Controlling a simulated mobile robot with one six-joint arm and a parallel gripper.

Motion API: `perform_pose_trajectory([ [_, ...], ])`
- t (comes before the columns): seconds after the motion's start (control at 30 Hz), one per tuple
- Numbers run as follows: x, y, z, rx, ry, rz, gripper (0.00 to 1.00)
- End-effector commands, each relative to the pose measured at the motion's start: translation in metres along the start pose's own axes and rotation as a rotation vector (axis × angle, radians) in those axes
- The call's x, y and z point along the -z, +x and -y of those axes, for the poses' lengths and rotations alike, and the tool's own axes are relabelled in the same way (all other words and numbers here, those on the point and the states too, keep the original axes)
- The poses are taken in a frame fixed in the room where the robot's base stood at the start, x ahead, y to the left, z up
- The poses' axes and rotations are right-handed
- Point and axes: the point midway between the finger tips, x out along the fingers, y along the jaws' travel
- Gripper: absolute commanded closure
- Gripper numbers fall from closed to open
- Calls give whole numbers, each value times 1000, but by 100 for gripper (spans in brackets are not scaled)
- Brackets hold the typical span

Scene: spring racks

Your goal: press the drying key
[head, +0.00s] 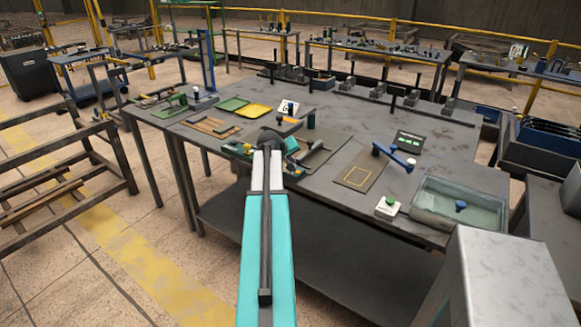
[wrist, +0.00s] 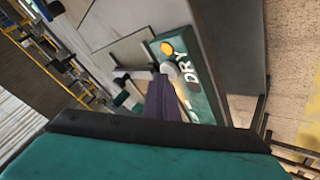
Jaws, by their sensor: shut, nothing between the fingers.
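A teal panel (wrist: 190,85) lettered "DRY" shows in the wrist view, with a round orange key (wrist: 167,48) near its far end. A second yellow spot lies lower on the panel, partly hidden by my gripper. My gripper (wrist: 161,80) is shut and empty; its dark fingers point at the panel, with the tips close to a pale round part below the orange key. I cannot tell whether they touch anything. In the head view my arm covers most of the panel, whose edge (head: 238,151) shows beside my gripper (head: 268,138).
The grey table (head: 330,190) also holds a blue lever (head: 393,155) by a brown board, a lit green display (head: 410,140), a white box with a green button (head: 388,207) and a clear tank (head: 460,205). Green and yellow trays (head: 256,110) lie behind my gripper.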

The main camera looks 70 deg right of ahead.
Motion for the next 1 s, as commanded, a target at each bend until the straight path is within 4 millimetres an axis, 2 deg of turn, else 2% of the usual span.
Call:
perform_pose_trajectory([
  [0.5, -1, 1, 0, 1, 0, 2, 100],
  [1.0, 9, -12, -9, 0, 0, 0, 100],
])
